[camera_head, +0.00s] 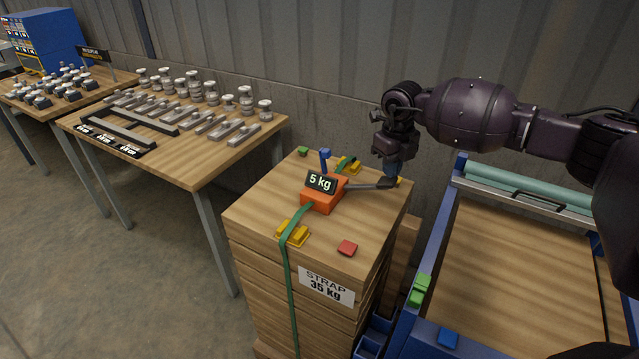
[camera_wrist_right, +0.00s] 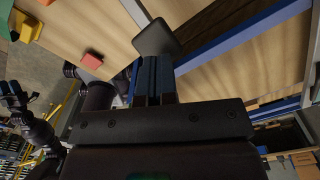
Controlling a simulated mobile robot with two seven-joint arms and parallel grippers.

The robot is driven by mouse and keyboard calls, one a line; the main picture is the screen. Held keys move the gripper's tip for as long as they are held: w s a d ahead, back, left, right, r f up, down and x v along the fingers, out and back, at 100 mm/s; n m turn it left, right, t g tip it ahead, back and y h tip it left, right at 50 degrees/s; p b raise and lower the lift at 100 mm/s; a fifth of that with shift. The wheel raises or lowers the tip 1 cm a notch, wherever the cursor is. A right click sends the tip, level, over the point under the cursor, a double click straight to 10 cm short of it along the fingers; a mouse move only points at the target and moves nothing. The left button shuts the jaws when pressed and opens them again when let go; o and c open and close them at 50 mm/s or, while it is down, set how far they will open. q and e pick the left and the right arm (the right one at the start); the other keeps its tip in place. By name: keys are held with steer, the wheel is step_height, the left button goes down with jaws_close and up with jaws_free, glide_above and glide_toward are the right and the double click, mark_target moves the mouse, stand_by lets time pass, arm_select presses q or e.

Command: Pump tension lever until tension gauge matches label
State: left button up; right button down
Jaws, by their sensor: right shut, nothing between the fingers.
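The orange tensioner (camera_head: 322,200) sits on top of the wooden stack, and its gauge (camera_head: 320,182) reads 5 kg. The white label (camera_head: 326,287) on the stack's front reads STRAP 35 kg. The grey tension lever (camera_head: 368,185) sticks out to the right, low and nearly level. My right gripper (camera_head: 391,172) is shut and empty, pointing down at the lever's outer end. In the right wrist view its blue fingers (camera_wrist_right: 155,78) are together, just by the lever's dark end plate (camera_wrist_right: 157,38); whether they touch it I cannot tell.
A green strap (camera_head: 290,290) runs over the stack through yellow corner pieces (camera_head: 292,233). A red block (camera_head: 347,248) lies near the stack's front edge. A table with insulators (camera_head: 190,150) stands left. A blue-framed bench (camera_head: 428,250) stands close on the right.

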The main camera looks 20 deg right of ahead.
mark_target(390, 180)
steer(key=shift+f+b, duration=1.1)
steer(key=shift+f, duration=1.7)
steer(key=shift+r+p, duration=0.9)
steer(key=shift+r, duration=0.85)
steer(key=shift+r+p, duration=0.75)
steer(key=shift+r, duration=0.8)
